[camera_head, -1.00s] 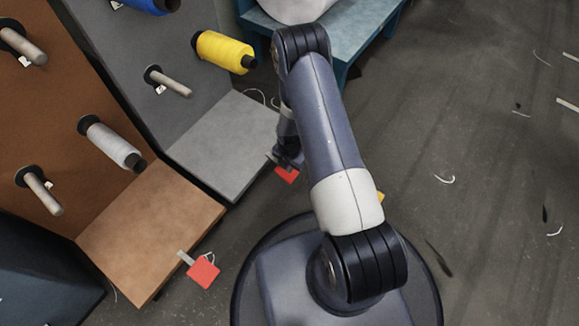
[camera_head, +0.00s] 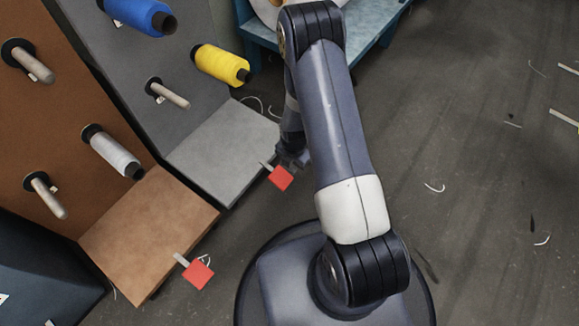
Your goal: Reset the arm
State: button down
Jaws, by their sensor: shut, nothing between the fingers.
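My arm rises from my round base at the bottom centre and folds over at its dark upper joint, with the lower part hanging down behind the grey-blue link. My gripper (camera_head: 291,158) shows only in part, at the lower left of that link, just above a red tag. It is small in the picture and its fingers are partly hidden by my arm. It is shut and I see nothing held in it.
A brown panel (camera_head: 60,120) and a grey panel (camera_head: 130,60) with pegs stand at left, holding white (camera_head: 112,152), blue (camera_head: 140,14) and yellow (camera_head: 220,65) spools. Red tags (camera_head: 280,177) (camera_head: 198,275) stick out near their bases. A blue bench (camera_head: 375,35) stands behind. The right floor is open, with scraps.

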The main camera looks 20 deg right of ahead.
jog(key=shift+s+d+r, duration=0.15)
jog(key=shift+r, duration=0.3)
jog(key=shift+s+d+r, duration=0.1)
jog(key=shift+s+r, duration=0.05)
jog(key=shift+r, duration=0.25)
jog(key=shift+f, duration=0.1)
